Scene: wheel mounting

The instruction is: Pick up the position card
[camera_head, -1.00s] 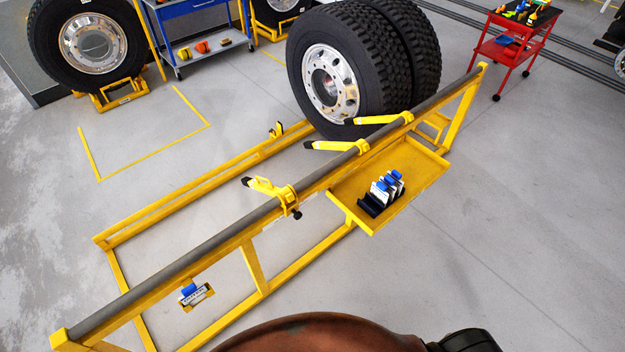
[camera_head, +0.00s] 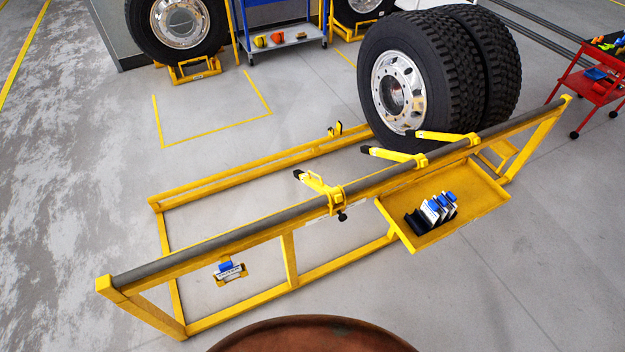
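Several white cards with blue tops (camera_head: 439,206) stand upright in a black holder (camera_head: 416,222) in the yellow tray (camera_head: 463,229) on the right part of the yellow rack. Another white card with a blue clip (camera_head: 228,269) sits in a small yellow bracket (camera_head: 243,281) on the left front of the rack. Which of these is the position card, I cannot tell. Neither of my grippers is in view.
The yellow rack (camera_head: 225,242) with a grey top bar and several yellow arms spans the middle. Large dual tyres (camera_head: 440,75) stand behind it. A red cart (camera_head: 590,85) is at the right edge, and a blue cart (camera_head: 285,45) at the back.

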